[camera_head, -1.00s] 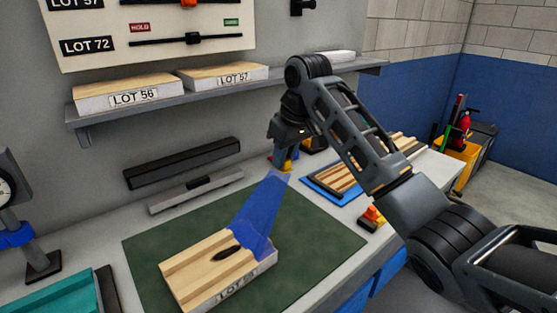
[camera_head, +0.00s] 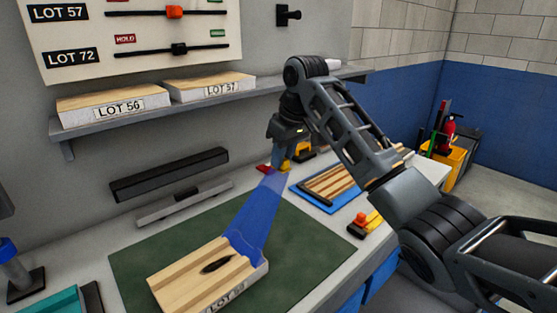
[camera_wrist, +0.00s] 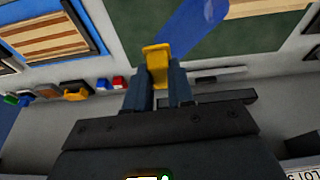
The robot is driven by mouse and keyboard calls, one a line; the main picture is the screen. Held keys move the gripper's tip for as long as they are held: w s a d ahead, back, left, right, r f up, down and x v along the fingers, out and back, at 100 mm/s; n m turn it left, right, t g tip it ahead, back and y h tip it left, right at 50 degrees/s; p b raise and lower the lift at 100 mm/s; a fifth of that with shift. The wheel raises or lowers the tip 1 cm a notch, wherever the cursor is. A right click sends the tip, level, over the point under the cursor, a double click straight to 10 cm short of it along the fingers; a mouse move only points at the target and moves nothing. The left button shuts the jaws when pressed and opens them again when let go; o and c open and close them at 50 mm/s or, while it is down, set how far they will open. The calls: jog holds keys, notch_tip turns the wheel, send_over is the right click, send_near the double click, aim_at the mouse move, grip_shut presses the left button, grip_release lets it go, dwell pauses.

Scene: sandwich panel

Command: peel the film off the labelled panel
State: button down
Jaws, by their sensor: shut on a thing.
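The labelled wooden panel (camera_head: 195,278) lies on the green mat (camera_head: 150,262), with a dark oval mark on its top. Its front label begins "LOT", but I cannot read the number surely. The translucent blue film (camera_head: 262,205) rises as a slanted strip from the panel's far right part toward my gripper (camera_head: 280,166). My gripper is shut on the film's upper end, above the bench beyond the mat. In the wrist view a yellow piece (camera_wrist: 157,62) sits between the fingers, with the blue film (camera_wrist: 195,28) beyond it. The exact grip line is hidden.
A blue tray (camera_head: 313,198) with striped wood stands right of the mat, near an orange-and-yellow item (camera_head: 364,222). A shelf (camera_head: 70,130) holds panels marked LOT 56 (camera_head: 100,106) and LOT 57 (camera_head: 210,88).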

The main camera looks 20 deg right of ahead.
jog(key=w+d+r, duration=0.2)
jog(key=d+r, duration=0.2)
jog(key=d, duration=0.3)
jog(key=shift+w+d, duration=0.2)
jog(key=shift+w, duration=0.1)
dwell(0.6)
dwell(0.9)
